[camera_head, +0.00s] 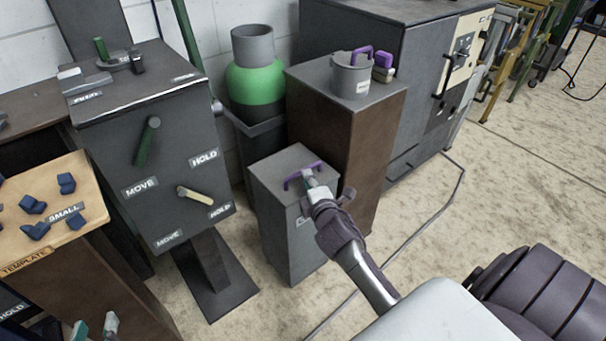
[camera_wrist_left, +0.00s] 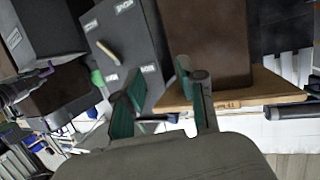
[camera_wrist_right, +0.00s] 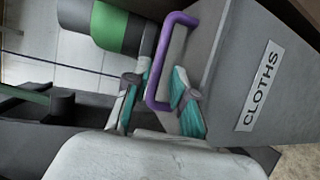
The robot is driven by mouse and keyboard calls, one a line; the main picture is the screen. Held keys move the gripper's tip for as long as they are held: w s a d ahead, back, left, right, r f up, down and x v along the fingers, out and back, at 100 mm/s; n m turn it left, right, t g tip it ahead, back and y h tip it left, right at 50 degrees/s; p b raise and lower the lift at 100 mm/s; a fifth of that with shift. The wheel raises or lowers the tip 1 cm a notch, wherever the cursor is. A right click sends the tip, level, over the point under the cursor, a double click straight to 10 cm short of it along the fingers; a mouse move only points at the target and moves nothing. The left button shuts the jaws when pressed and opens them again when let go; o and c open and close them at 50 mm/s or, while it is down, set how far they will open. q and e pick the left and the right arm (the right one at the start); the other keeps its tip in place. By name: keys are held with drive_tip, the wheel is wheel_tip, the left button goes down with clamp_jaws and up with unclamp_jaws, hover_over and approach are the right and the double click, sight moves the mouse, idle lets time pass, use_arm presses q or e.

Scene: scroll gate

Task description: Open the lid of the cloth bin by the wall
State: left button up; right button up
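The cloth bin (camera_head: 279,230) is a grey upright box near the wall, with a purple handle (camera_head: 303,175) on its top. Its lid looks closed. In the right wrist view its side carries a "CLOTHS" label (camera_wrist_right: 259,86), and the purple handle (camera_wrist_right: 169,58) reaches between the fingers. My right gripper (camera_head: 312,183) is at the handle; in the right wrist view its teal fingers (camera_wrist_right: 156,98) are apart on either side of it, with no clear grip. My left gripper (camera_head: 96,329) is low at the left; in the left wrist view its fingers (camera_wrist_left: 164,100) are spread and empty.
A taller brown cabinet (camera_head: 355,130) with a grey pot (camera_head: 351,78) stands right behind the bin. A green-banded cylinder (camera_head: 255,85) is behind it. A lever panel (camera_head: 150,150) and a wooden table (camera_head: 75,240) stand left. The floor at right is mostly open.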

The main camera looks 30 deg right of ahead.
sight(293, 167)
drive_tip(key=b+x, duration=0.1)
drive_tip(key=x, duration=0.3)
drive_tip(key=shift+w+d+f, duration=0.1)
drive_tip(key=shift+w+d, duration=0.05)
drive_tip(key=shift+w, duration=0.2)
use_arm(q)
wheel_tip(293, 167, up, 6)
drive_tip(key=w+d+t+h, duration=0.1)
drive_tip(key=t, duration=0.3)
drive_tip(key=shift+w+d+r+h, duration=0.15)
drive_tip(key=shift+w+r+h, duration=0.05)
drive_tip(key=shift+h, duration=0.1)
use_arm(e)
drive_tip(key=shift+w+d, duration=0.1)
drive_tip(key=shift+w, duration=0.2)
clamp_jaws()
